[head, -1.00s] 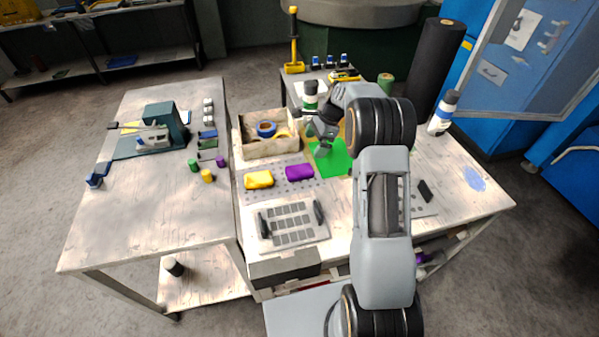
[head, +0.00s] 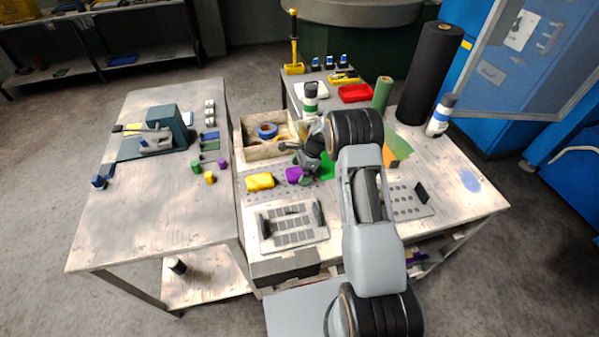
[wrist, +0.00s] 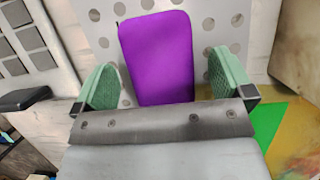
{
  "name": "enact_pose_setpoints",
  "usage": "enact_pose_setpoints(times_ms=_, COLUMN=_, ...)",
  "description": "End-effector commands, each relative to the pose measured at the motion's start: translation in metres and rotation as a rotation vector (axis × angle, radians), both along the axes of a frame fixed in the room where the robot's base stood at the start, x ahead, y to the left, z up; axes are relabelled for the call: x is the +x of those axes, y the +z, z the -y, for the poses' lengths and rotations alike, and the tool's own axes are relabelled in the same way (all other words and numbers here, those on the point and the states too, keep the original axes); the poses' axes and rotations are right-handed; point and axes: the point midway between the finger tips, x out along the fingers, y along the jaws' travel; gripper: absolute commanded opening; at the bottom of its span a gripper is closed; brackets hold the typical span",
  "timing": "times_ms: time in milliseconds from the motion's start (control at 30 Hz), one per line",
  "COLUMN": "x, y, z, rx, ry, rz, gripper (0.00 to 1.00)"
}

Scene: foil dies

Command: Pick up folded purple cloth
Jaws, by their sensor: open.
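The folded purple cloth (head: 294,175) lies on the perforated grey plate (head: 256,198), right of a yellow folded cloth (head: 260,181). In the head view my gripper hides its right part. In the wrist view the purple cloth (wrist: 158,58) is a rounded rectangle ahead of my gripper. My gripper (wrist: 163,85) is open, with one green pad on each side of the cloth's near end. Neither pad visibly touches it. My gripper (head: 304,170) is over the right side of the cloth in the head view; its height above the plate is unclear.
A wooden box (head: 262,148) with a blue tape roll stands behind the plate. A slotted plate with black handles (head: 290,226) lies in front. A green sheet (head: 327,167) is to the right. A white-and-black bottle (head: 310,98) stands behind my arm.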

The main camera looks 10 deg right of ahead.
Motion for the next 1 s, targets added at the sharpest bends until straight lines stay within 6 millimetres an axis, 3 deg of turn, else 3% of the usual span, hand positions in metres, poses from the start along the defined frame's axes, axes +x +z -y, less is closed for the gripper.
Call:
enact_pose_setpoints(times_ms=200, x=0.0001, y=-0.0105, z=-0.0041, rx=0.0, ry=-0.001, rz=0.001, gripper=0.99)
enact_pose_setpoints(times_ms=767, x=0.0001, y=-0.0125, z=-0.004, rx=0.0, ry=-0.001, rz=0.001, gripper=0.99)
enact_pose_setpoints(times_ms=1000, x=0.0, y=-0.0118, z=-0.004, rx=0.0, ry=-0.001, rz=0.001, gripper=0.76)
